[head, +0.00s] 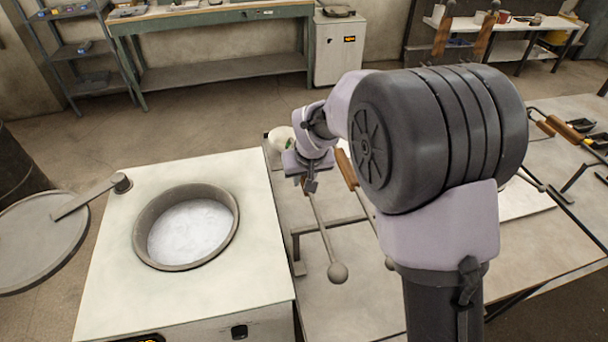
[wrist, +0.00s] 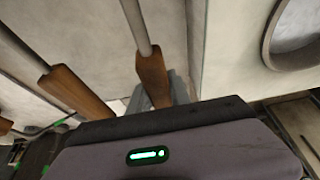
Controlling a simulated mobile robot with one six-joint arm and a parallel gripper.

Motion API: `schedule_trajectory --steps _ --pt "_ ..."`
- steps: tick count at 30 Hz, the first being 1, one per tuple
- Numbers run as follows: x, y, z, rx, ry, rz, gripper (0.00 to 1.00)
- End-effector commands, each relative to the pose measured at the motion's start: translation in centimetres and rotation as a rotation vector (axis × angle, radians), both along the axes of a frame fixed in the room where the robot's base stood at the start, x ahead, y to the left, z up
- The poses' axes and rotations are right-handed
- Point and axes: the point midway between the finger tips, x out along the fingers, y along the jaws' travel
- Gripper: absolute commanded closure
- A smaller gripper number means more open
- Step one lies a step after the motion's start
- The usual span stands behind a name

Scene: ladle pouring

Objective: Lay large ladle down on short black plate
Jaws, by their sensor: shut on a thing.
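My gripper (head: 309,184) is above the left side of the work table, shut on the wooden handle (wrist: 153,78) of a ladle. The ladle's grey shaft (head: 322,226) slopes down to a round grey end (head: 338,272), over or against a dark bar stand; I cannot tell if it touches. I take this as the large ladle. A second ladle with a brown handle (head: 346,168) lies just right of it, and its handle also shows in the wrist view (wrist: 72,92). I cannot clearly make out the short black plate.
A pale furnace box with a round pot (head: 187,226) of bright grey content stands left of the table. A dark bar stand (head: 299,250) crosses the table under the ladles. More handled tools (head: 562,128) lie at the right. My arm hides the table's middle.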

Motion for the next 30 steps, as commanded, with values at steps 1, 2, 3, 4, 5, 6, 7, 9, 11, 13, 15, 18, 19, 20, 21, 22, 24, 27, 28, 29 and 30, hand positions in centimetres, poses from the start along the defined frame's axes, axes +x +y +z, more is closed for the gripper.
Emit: schedule_trajectory --steps 1,2,3,4,5,6,7,9,11,13,15,18,19,20,21,22,24,27,28,29,30 --pt "0.1 0.03 -0.48 0.001 -0.004 0.0 1.0" --pt "0.1 0.03 -0.62 0.001 -0.004 0.0 1.0" --pt "0.1 0.03 -0.75 0.001 -0.004 0.0 1.0" --pt "0.11 0.03 -0.81 0.001 -0.004 0.0 1.0" --pt "0.11 0.03 -0.83 0.001 -0.005 0.0 1.0" --pt "0.11 0.03 -0.84 0.001 -0.005 0.0 1.0" --pt "0.11 0.03 -0.82 0.001 -0.005 0.0 1.0" --pt "0.11 0.03 -0.76 0.001 -0.005 0.0 1.0" --pt "0.12 0.03 -0.74 0.001 -0.005 0.0 1.0" --pt "0.12 0.03 -0.74 0.001 -0.005 0.0 1.0" --pt "0.11 0.03 -0.76 0.001 -0.005 0.0 1.0" --pt "0.12 0.03 -0.85 0.001 -0.005 0.0 1.0" --pt "0.11 0.03 -0.89 0.001 -0.005 0.0 1.0" --pt "0.11 0.03 -0.93 0.001 -0.005 0.0 1.0" --pt "0.11 0.03 -0.99 0.001 -0.005 0.0 1.0" --pt "0.12 0.03 -1.03 0.001 -0.005 0.0 1.0" --pt "0.11 0.03 -1.12 0.001 -0.005 0.0 1.0" --pt "0.11 0.03 -1.25 0.001 -0.005 0.0 1.0" --pt "0.11 0.03 -1.29 0.001 -0.005 0.0 1.0" --pt "0.11 0.03 -1.33 0.001 -0.005 0.0 1.0" --pt "0.11 0.03 -1.34 0.001 -0.005 0.0 0.74"
